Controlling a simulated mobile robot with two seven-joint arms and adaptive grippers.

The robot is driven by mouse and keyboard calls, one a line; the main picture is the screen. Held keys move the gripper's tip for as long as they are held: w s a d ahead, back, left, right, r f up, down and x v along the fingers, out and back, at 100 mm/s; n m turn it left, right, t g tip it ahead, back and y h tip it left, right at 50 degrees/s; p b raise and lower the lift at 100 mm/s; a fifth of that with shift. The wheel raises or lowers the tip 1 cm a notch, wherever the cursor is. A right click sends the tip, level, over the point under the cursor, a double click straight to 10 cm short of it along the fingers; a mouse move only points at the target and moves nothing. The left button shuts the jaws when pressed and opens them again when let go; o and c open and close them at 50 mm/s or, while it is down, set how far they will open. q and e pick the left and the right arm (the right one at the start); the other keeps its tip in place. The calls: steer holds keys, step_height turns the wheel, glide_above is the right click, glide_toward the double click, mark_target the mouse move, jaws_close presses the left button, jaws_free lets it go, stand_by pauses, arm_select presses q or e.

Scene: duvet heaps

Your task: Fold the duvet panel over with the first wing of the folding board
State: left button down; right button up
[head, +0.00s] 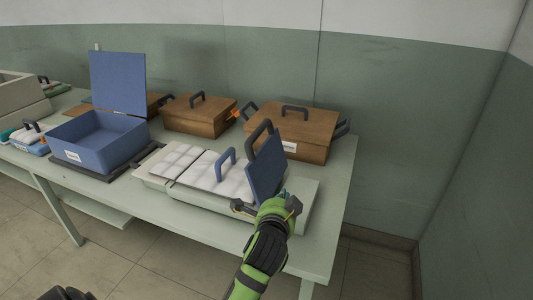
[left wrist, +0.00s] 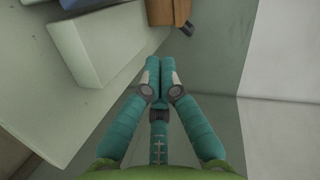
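The white quilted duvet panel (head: 203,172) lies flat on the pale folding board (head: 222,203) on the table. A blue wing (head: 267,168) stands steeply tilted up at the board's right side, with a dark handle (head: 258,136) above it. A blue handle (head: 226,162) rises from the middle of the panel. My left gripper (head: 285,197) is at the board's right end, just in front of the wing; whether it touches the wing is unclear. In the left wrist view its teal fingers (left wrist: 160,68) are together with nothing visible between them.
An open blue box (head: 100,138) with a raised lid stands left of the board. Two brown lidded boxes, one on the left (head: 198,116) and one on the right (head: 291,131), stand behind it. The table's (head: 327,210) right end is bare.

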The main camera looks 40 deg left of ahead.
arm_select(q)
step_height(320, 180, up, 10)
steer(key=w+a+m+t+y, duration=0.1)
steer(key=w+a+t+y, duration=0.1)
steer(key=a+y, duration=0.1)
steer(key=w+a+p, duration=0.3)
steer(key=w+a, duration=0.4)
steer(key=a, duration=0.1)
steer(key=shift+w+a+f+m+h, duration=0.15)
steer(key=shift+w+f+m+h, duration=0.15)
steer(key=shift+w+f+h, duration=0.1)
